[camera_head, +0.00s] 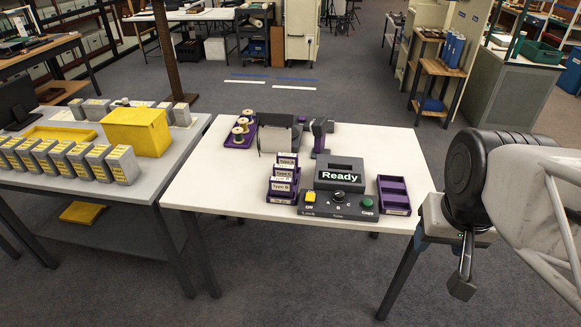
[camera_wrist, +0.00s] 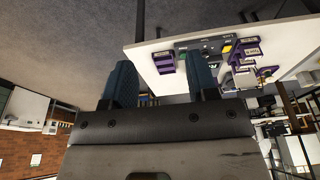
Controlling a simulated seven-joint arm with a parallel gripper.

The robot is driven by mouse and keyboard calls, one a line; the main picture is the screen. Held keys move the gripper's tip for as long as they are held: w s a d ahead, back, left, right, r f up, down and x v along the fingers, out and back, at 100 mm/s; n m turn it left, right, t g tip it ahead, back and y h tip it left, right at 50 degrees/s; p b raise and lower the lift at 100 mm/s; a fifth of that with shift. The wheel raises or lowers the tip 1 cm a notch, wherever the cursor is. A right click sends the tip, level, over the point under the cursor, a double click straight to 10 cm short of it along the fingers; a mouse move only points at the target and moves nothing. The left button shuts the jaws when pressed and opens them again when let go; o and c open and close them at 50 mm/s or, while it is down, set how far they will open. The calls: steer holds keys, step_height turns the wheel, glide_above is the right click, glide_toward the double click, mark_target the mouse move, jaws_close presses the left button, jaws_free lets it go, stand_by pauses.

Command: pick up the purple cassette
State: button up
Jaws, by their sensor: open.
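A purple stepped rack (camera_head: 283,198) holds several cassette-like pieces with white "Type" labels (camera_head: 285,172) on the white table (camera_head: 225,190). I cannot tell which piece is the purple cassette. The rack also shows, upside down, in the wrist view (camera_wrist: 243,58). A purple tray with compartments (camera_head: 394,194) stands at the table's right end; it also shows in the wrist view (camera_wrist: 163,62). My gripper (camera_head: 462,283) hangs off the table's right side, apart from everything. In the wrist view my gripper (camera_wrist: 162,75) has its two blue fingers wide apart with nothing between them.
A dark console (camera_head: 340,205) with buttons and a "Ready" screen (camera_head: 339,174) stands between rack and tray. A purple spool holder (camera_head: 241,137) and a grey roll device (camera_head: 275,135) stand behind. A grey table with yellow boxes (camera_head: 136,132) is at left.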

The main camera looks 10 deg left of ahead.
steer(key=w+a+m, duration=0.5)
steer(key=w, duration=0.8)
steer(key=m+g, duration=0.3)
steer(key=m, duration=0.9)
glide_above(282, 179)
steer(key=f, duration=2)
steer(key=shift+d, duration=0.25)
steer(key=shift+w+a+f+m, duration=0.15)
steer(key=shift+a+f+m, duration=0.05)
steer(key=shift+a+m, duration=0.1)
steer(key=shift+f, duration=0.1)
steer(key=shift+f, duration=1.2)
steer(key=shift+f, duration=0.15)
